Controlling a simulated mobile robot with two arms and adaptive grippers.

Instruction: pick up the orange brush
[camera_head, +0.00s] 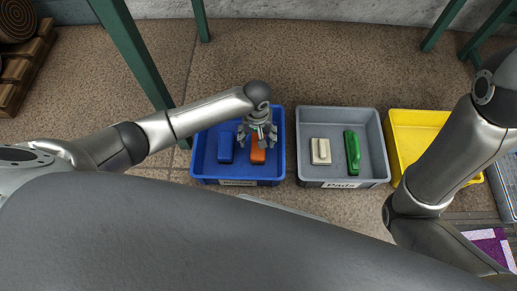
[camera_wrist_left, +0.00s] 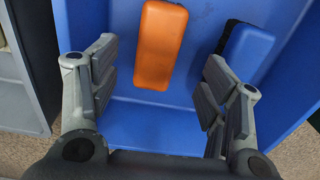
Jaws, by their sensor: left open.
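The orange brush (camera_head: 258,152) lies in the blue bin (camera_head: 276,174) in the head view, right of a blue brush (camera_head: 225,147). My left gripper (camera_head: 257,135) is over the bin, just above the far end of the orange brush. In the left wrist view the orange brush (camera_wrist_left: 160,45) shows beyond and between the open, empty fingers of my left gripper (camera_wrist_left: 157,95). The blue brush (camera_wrist_left: 246,50) lies right of it there, beyond the right finger. My right arm shows at the right of the head view, but its gripper is out of view.
A grey bin (camera_head: 342,176) with a cream pad (camera_head: 320,151) and a green brush (camera_head: 352,152) stands right of the blue bin. A yellow bin (camera_head: 412,122) stands further right. Green metal legs (camera_head: 201,20) rise behind the bins. The blue bin's walls surround the brushes.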

